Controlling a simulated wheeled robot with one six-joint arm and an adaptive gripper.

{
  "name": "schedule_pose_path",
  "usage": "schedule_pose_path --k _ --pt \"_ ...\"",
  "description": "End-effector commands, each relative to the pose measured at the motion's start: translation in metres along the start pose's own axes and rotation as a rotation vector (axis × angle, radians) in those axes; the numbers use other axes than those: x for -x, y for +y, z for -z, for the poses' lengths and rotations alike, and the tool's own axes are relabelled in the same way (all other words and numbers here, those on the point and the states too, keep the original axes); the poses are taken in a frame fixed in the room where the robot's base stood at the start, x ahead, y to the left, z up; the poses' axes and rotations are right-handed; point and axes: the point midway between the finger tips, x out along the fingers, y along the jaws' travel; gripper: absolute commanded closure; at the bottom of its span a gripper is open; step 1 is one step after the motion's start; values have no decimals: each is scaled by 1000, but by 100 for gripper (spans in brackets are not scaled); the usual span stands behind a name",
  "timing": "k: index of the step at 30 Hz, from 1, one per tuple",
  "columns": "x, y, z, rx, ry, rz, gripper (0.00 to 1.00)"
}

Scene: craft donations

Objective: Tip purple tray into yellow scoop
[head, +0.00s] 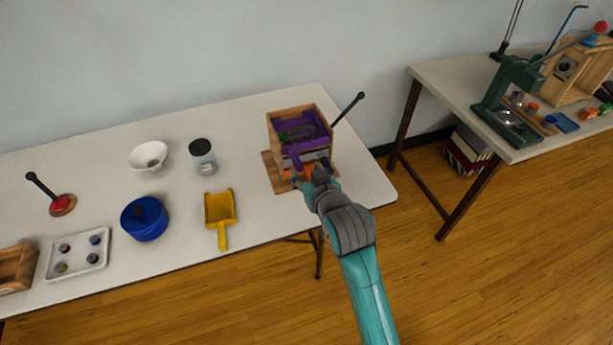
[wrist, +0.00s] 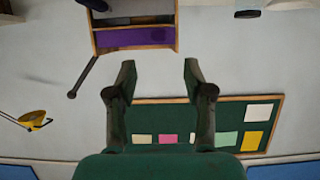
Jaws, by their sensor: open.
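The purple tray (head: 309,122) sits in the top of an open wooden box (head: 271,140) near the table's right end. A purple part, which may be the tray, shows inside the wooden frame in the wrist view (wrist: 133,38). The yellow scoop (head: 220,208) lies on the table left of the box, its handle toward the front edge. My gripper (head: 307,177) is at the box's lower front, close to some orange parts; contact cannot be told. In the wrist view my gripper (wrist: 157,75) has its fingers apart with nothing between them.
A black lever (head: 348,108) sticks out from the box's right side. A lidded jar (head: 203,157), a white bowl (head: 148,157) and a blue pot (head: 145,219) stand left of the box. The table (head: 255,228) is clear between scoop and box.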

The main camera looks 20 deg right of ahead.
Motion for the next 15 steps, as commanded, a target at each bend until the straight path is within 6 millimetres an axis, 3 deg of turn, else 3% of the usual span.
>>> schedule_pose_path --k 15 --pt "-79 0 0 0 0 0 48"
